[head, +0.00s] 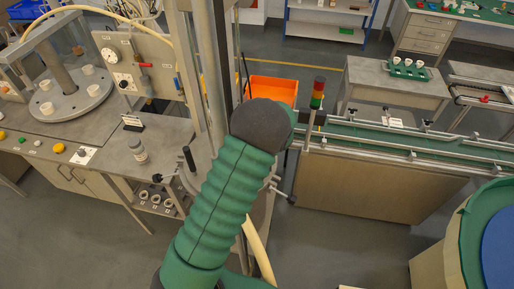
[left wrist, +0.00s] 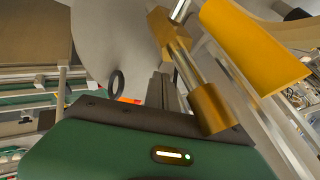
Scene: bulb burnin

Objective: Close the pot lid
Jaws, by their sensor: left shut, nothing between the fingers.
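In the left wrist view, a large pale grey curved surface (left wrist: 105,35) fills the upper middle; I cannot tell whether it is the pot or its lid. Brass-coloured fittings (left wrist: 172,38) on a metal rod and a thick yellow cylinder (left wrist: 252,45) cross in front of it on the right. My left gripper (left wrist: 163,88) shows its green body and dark front edge, with narrow grey fingers shut and empty close to the fittings. In the head view a green ribbed arm of mine ends in a dark ball; the gripper beyond is hidden. My right gripper is not in view.
A grey metal frame (head: 196,90) stands behind my arm. A bench with a gauge panel (head: 135,65) is at the left. An orange bin (head: 272,90), a signal light (head: 317,95) and a green conveyor (head: 420,142) are at the right. Open floor (head: 345,235) lies before the conveyor.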

